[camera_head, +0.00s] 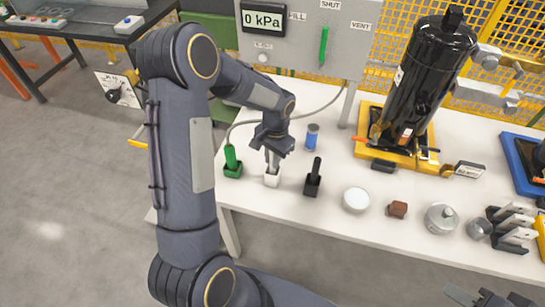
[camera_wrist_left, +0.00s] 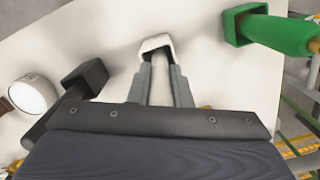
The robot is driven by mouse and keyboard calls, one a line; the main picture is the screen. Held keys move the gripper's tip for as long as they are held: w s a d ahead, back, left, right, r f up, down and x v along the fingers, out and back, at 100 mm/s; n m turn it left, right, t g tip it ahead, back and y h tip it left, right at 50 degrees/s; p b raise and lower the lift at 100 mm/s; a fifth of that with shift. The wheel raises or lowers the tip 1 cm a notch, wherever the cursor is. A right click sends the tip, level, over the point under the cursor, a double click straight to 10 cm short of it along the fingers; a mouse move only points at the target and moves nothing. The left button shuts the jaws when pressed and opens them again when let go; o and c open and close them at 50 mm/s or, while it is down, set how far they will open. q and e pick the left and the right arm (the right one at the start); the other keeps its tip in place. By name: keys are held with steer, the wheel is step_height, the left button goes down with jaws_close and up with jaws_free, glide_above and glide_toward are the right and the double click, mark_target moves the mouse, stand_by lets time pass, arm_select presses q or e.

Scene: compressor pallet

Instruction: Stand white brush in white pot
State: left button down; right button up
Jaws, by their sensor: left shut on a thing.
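The white pot (camera_head: 272,180) stands on the white table between the green pot (camera_head: 233,171) and the black pot (camera_head: 312,187). It also shows in the wrist view (camera_wrist_left: 154,43). My left gripper (camera_head: 273,158) points down just above the white pot and is shut on the white brush (camera_wrist_left: 160,78). The brush runs from between the fingers to the pot's opening, and its lower end appears inside. How deep it sits is hidden. Part of my right gripper (camera_head: 484,298) shows at the bottom right edge; its jaw opening is unclear.
A green brush (camera_head: 230,154) and a black brush (camera_head: 317,166) stand in the neighbouring pots. A blue cylinder (camera_head: 312,135) is behind, and a white round lidded thing (camera_head: 356,200) is to the right. A grey gauge panel (camera_head: 300,45) stands behind.

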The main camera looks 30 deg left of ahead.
arm_select(q)
steer(key=shift+f, duration=0.35)
steer(key=c, duration=1.3)
jaws_free()
steer(key=shift+o, duration=0.2)
steer(key=shift+r, duration=0.15)
steer(key=r, duration=0.7)
steer(key=shift+w+d+r+b, duration=0.1)
steer(key=shift+w+r+b, duration=0.2)
steer(key=shift+w+b, duration=0.1)
steer(key=shift+s, duration=0.1)
